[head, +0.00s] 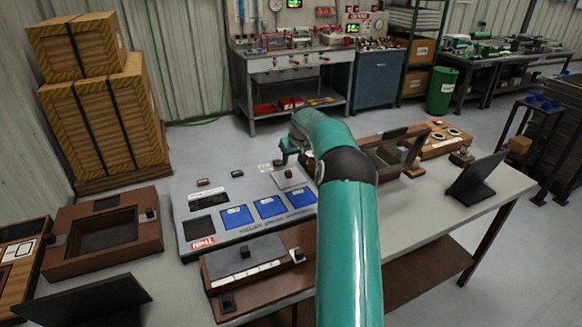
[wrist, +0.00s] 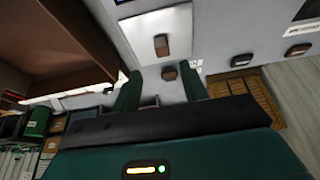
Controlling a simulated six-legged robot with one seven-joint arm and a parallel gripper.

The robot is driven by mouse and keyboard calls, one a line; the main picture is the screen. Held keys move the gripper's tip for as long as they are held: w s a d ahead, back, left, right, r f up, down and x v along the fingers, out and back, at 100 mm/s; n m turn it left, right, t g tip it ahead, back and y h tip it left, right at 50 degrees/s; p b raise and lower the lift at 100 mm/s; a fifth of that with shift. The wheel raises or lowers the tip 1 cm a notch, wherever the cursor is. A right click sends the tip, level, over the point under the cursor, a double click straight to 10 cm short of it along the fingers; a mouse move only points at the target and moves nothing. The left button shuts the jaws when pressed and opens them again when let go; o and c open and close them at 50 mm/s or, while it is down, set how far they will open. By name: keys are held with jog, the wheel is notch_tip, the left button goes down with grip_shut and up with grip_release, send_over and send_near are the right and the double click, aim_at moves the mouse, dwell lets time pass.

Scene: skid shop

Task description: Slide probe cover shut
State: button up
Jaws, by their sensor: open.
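The grey sloped panel (head: 240,222) lies on the bench. A pale square plate with a dark knob (head: 290,180), which looks like the probe cover, is at its upper right; the plate also shows in the wrist view (wrist: 150,28) with its brown knob. Its label is not legible, so I cannot confirm which cover it is. My gripper (head: 289,150) is over the panel's far right edge, partly hidden by my arm. In the wrist view my gripper (wrist: 160,88) is open and empty, its fingers apart below the plate. A small brown knob (wrist: 168,73) appears between the fingertips.
Blue squares (head: 270,207) lie on the panel. A brown framed box (head: 105,240) stands left, a brown hinged frame (head: 385,155) right, and a low brown box (head: 255,262) in front. A dark stand (head: 478,180) is at right; bare bench lies beside it.

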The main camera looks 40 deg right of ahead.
jog(key=v, duration=0.6)
jog(key=shift+r, duration=0.25)
jog(key=shift+s, duration=0.2)
